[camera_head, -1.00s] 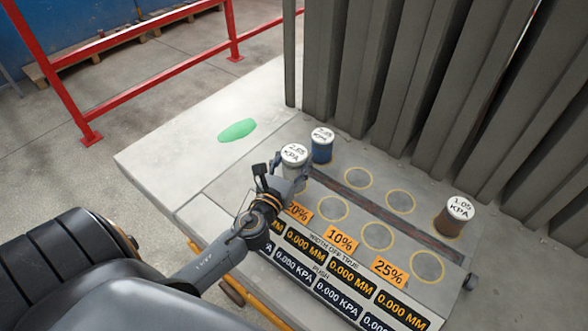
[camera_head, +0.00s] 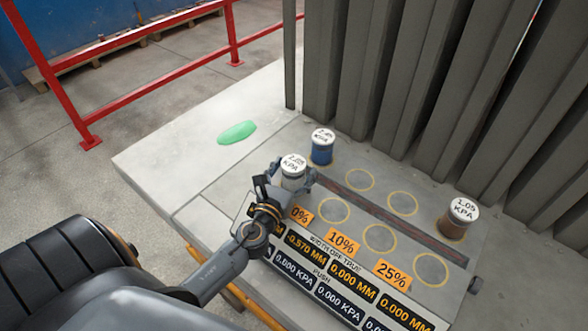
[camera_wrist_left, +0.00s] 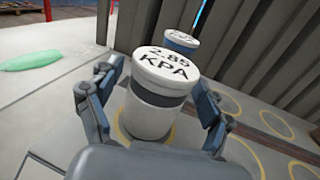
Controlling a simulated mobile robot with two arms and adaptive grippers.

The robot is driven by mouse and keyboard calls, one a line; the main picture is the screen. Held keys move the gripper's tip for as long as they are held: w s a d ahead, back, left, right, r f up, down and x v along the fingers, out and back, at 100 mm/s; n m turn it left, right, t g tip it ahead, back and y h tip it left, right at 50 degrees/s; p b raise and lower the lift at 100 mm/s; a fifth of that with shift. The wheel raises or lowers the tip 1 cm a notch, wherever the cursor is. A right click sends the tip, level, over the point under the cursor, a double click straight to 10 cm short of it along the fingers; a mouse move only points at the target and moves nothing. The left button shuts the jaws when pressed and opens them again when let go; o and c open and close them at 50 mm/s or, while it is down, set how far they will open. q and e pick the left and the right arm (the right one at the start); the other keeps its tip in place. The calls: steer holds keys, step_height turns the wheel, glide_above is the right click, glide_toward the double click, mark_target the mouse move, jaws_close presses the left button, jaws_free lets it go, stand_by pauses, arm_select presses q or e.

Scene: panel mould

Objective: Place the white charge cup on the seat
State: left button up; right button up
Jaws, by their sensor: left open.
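The white charge cup (camera_head: 292,182) has a white lid reading 2.85 KPA and stands upright on the grey panel, in the front row near the 0% label. In the left wrist view, the cup (camera_wrist_left: 152,108) has a dark band under its lid, and part of a yellow seat ring (camera_wrist_left: 122,130) shows around its base. My left gripper (camera_head: 287,186) is open, with one finger on each side of the cup. The left wrist view shows small gaps between the fingers and the cup wall. The lower front of the cup is hidden by the gripper. My right gripper is out of view.
A blue cup (camera_head: 322,152) stands close behind, and a rust-brown cup (camera_head: 453,229) stands at the far right. Several empty yellow rings (camera_head: 335,210) lie between. Grey corrugated panels (camera_head: 400,90) rise behind. A green patch (camera_head: 237,132) lies on the bare left slab.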

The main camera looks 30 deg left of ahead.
arm_select(q)
steer(key=shift+r, duration=0.25)
steer(key=s+b, duration=0.1)
steer(key=s, duration=0.2)
steer(key=s+d+b, duration=0.1)
steer(key=s, duration=0.2)
steer(key=s+d+b, duration=0.1)
steer(key=s, duration=0.3)
steer(key=shift+s+f, duration=0.1)
steer(key=shift+f, duration=0.2)
steer(key=shift+s+d+r+b, duration=0.1)
steer(key=shift+s+r+b, duration=0.1)
steer(key=shift+s, duration=0.2)
steer(key=shift+s+r+b, duration=0.1)
steer(key=shift+s+b, duration=0.1)
steer(key=shift+s, duration=0.2)
steer(key=shift+f, duration=0.1)
